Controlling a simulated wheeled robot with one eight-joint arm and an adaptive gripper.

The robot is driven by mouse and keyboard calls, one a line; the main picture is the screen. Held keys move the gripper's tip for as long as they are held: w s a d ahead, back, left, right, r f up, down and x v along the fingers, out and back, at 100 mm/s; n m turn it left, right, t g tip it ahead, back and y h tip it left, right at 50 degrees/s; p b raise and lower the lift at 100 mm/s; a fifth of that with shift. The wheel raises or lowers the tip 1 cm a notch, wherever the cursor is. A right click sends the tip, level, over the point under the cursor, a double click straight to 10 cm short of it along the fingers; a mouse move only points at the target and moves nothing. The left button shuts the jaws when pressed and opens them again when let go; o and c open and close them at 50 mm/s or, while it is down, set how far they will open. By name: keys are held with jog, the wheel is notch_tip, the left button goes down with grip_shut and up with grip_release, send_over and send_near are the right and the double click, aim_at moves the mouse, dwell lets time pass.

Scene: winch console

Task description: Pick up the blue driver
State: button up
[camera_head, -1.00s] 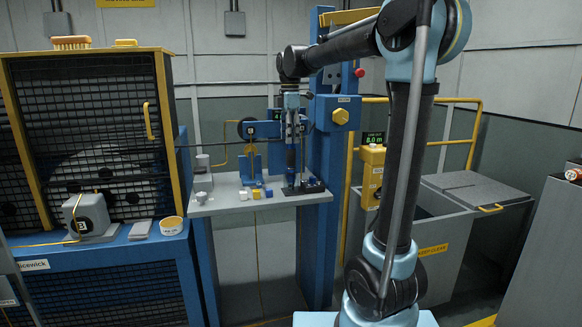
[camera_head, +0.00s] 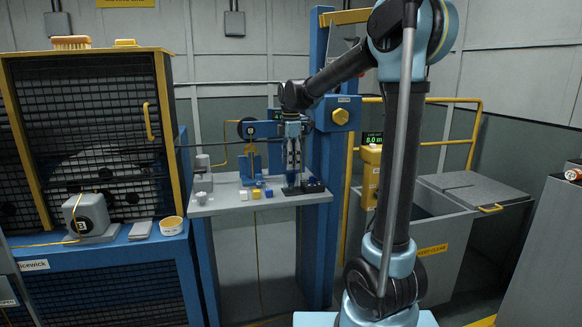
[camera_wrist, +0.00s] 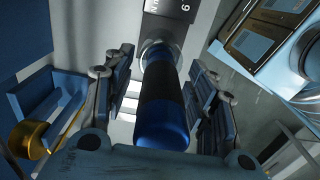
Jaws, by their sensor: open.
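The blue driver (camera_wrist: 160,122) shows large in the wrist view, with a dark grip and a shiny blue end towards the camera. My gripper (camera_wrist: 160,75) is open, with one finger on each side of the driver's handle and visible gaps on both sides. In the head view my gripper (camera_head: 292,168) points down just above the grey worktop (camera_head: 220,206). The driver cannot be made out clearly there, between the fingers.
White (camera_head: 243,195), yellow (camera_head: 256,194) and blue (camera_head: 268,193) small blocks lie on the worktop left of my gripper. A dark block (camera_head: 313,185) is close on its right. A blue post (camera_head: 322,220) stands at the right. A yellow hook-like part (camera_head: 251,152) is behind.

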grip_shut()
notch_tip(320, 180, up, 10)
jog(key=shift+r, duration=0.1)
dwell(0.7)
